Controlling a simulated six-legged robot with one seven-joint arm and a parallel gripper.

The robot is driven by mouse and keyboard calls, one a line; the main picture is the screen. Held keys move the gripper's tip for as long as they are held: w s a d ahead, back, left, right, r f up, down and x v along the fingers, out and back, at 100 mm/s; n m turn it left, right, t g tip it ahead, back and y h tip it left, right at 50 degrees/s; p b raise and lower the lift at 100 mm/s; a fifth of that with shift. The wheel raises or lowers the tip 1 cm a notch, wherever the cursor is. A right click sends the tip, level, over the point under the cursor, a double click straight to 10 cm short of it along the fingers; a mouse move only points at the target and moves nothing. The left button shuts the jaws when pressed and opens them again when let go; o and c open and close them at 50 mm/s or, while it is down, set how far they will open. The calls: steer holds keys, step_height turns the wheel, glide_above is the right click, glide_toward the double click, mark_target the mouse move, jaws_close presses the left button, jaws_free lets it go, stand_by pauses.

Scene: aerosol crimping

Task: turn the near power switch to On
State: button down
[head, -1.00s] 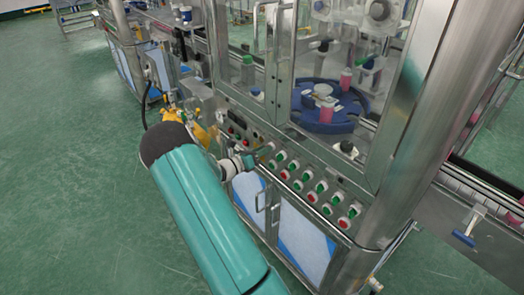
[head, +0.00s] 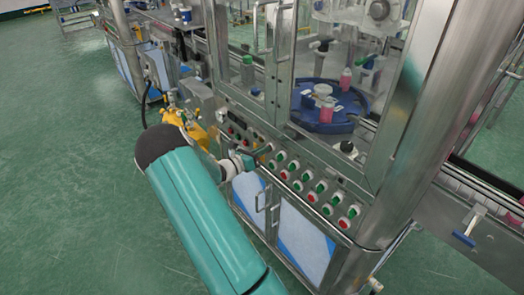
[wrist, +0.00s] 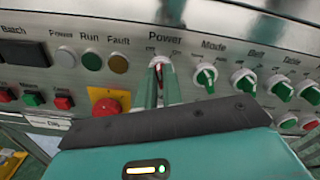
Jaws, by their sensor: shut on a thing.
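The power switch (wrist: 160,67) is on the steel control panel under the label "Power", in the wrist view. Only a little of its knob shows between my fingers, with some red and white. The marks above it are small, and I cannot tell which way the knob points. My gripper (wrist: 160,82) is shut on this knob, one finger on each side. In the head view my gripper (head: 264,151) reaches the panel at the left end of the switch rows, and the knob is hidden there.
Green-handled switches labelled Mode (wrist: 206,76) and Belt (wrist: 244,80) stand right of the fingers. A red emergency button (wrist: 107,105) on yellow is close on the left. Indicator lamps (wrist: 91,61) are above left. A door handle (head: 262,200) sticks out below the panel.

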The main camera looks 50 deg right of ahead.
steer(key=m, duration=1)
steer(key=shift+s+a, duration=0.1)
steer(key=shift+s, duration=0.1)
steer(key=shift+f, duration=0.1)
stand_by(0.4)
steer(key=c, duration=1.5)
jaws_free()
steer(key=shift+c, duration=0.2)
steer(key=shift+a, duration=0.15)
steer(key=v, duration=1.3)
steer(key=shift+a, duration=0.25)
